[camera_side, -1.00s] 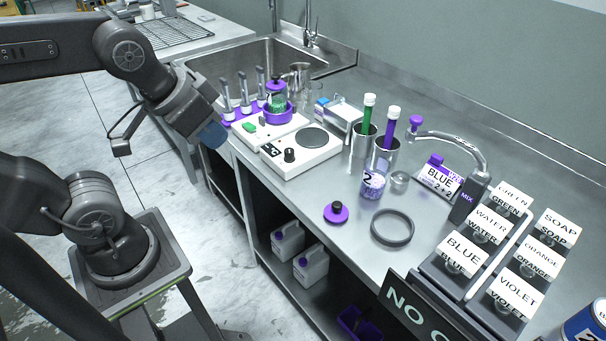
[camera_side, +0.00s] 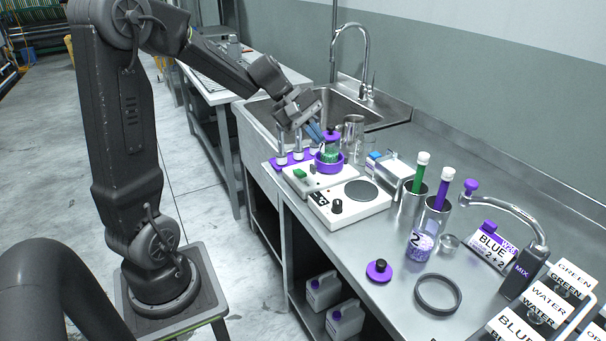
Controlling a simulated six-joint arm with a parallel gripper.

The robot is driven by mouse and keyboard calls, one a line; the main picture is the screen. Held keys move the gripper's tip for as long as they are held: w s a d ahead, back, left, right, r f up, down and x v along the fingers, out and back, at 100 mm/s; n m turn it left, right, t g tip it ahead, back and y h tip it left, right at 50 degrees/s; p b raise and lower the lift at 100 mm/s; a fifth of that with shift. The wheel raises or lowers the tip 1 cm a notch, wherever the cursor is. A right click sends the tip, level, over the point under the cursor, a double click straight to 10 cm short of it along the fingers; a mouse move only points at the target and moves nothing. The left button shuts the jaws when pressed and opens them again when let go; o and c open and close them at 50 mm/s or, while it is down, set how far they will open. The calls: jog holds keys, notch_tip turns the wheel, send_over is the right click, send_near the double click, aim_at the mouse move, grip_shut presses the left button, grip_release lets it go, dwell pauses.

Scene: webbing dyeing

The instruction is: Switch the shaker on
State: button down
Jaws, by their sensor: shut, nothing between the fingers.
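The shaker (camera_side: 312,187) is a low white box on the steel bench, with a green switch (camera_side: 299,174) on its top near the left corner. A purple holder (camera_side: 329,165) on the shaker surrounds a jar with green contents and a purple cap (camera_side: 332,136). My gripper (camera_side: 316,134) has blue fingers pointing down, shut and empty. In the picture, they are above the shaker and just left of the purple cap. I cannot tell whether they touch the cap. The fingertips appear above and apart from the green switch.
A white hotplate (camera_side: 322,213) with a black knob stands in front of the shaker. Grey-handled tools in a purple rack (camera_side: 284,163) stand behind-left. Steel cups with green and purple tubes are to the right. The sink (camera_side: 345,105) is behind.

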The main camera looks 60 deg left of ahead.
aim_at(301, 173)
jog(key=w+a+f+n+t, duration=0.1)
jog(key=a+f+n, duration=0.1)
jog(key=a, duration=0.4)
jog(key=w+a+f+n+t, duration=0.1)
jog(key=a+f+n+t, duration=0.1)
jog(key=a+n, duration=0.3)
jog(key=shift+w+a+f, duration=0.15)
jog(key=shift+a+f, duration=0.3)
jog(key=shift+a, duration=0.5)
jog(key=shift+f, duration=0.1)
jog(key=shift+d+f, duration=0.3)
jog(key=shift+f, duration=1.1)
jog(key=shift+d+f, duration=0.3)
jog(key=shift+f, duration=1.15)
jog(key=shift+d+f, duration=0.3)
jog(key=shift+f, duration=1.1)
jog(key=shift+f, duration=0.15)
jog(key=shift+d+f, duration=0.1)
jog(key=shift+f, duration=0.15)
